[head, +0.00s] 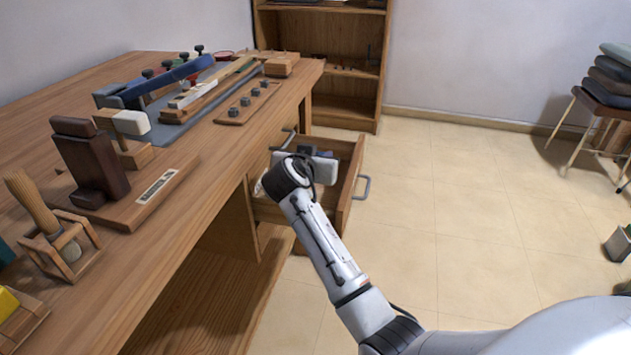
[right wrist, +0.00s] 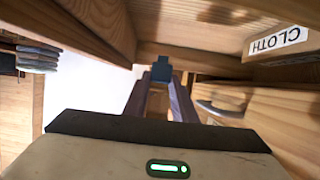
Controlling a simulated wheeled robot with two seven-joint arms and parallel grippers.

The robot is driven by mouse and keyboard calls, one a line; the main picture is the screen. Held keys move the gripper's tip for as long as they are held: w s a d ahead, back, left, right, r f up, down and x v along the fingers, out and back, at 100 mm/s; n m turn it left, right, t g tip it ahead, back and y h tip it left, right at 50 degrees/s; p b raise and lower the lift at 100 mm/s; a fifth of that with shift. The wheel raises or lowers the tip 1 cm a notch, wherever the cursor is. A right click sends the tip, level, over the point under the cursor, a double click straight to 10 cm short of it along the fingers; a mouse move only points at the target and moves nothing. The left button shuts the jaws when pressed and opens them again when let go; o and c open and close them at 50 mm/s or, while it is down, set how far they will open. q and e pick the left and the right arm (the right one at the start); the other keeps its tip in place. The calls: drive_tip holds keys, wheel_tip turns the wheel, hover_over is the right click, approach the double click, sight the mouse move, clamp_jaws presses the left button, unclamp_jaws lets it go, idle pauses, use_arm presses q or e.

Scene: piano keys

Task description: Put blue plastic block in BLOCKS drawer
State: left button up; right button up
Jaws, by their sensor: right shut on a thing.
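The blue plastic block (right wrist: 162,72) shows small and dark blue at the far end of my right gripper's fingers in the right wrist view. My right gripper (right wrist: 161,84) is shut on it. In the head view the wrist hides most of this gripper and the block, over the open drawer (head: 348,187). I cannot tell how far the block is above the drawer floor. No BLOCKS label is readable. My left gripper is not in view.
A CLOTH label (right wrist: 278,41) appears upside down on wood in the right wrist view, near a metal handle (right wrist: 220,108). The workbench (head: 215,150) carries piano parts and tools on the left.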

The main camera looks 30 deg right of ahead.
wheel_tip(320, 180, down, 3)
drive_tip(key=shift+r, duration=0.15)
drive_tip(key=f, duration=0.1)
drive_tip(key=f+b, duration=0.2)
drive_tip(key=shift+w+a, duration=0.15)
drive_tip(key=shift+w, duration=0.1)
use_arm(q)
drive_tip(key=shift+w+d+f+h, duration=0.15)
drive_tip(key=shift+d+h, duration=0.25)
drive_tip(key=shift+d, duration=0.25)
use_arm(e)
drive_tip(key=shift+a, duration=0.1)
drive_tip(key=shift+f, duration=0.1)
drive_tip(key=shift+f, duration=0.15)
drive_tip(key=o, duration=1)
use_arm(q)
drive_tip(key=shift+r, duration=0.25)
use_arm(e)
drive_tip(key=shift+r, duration=0.2)
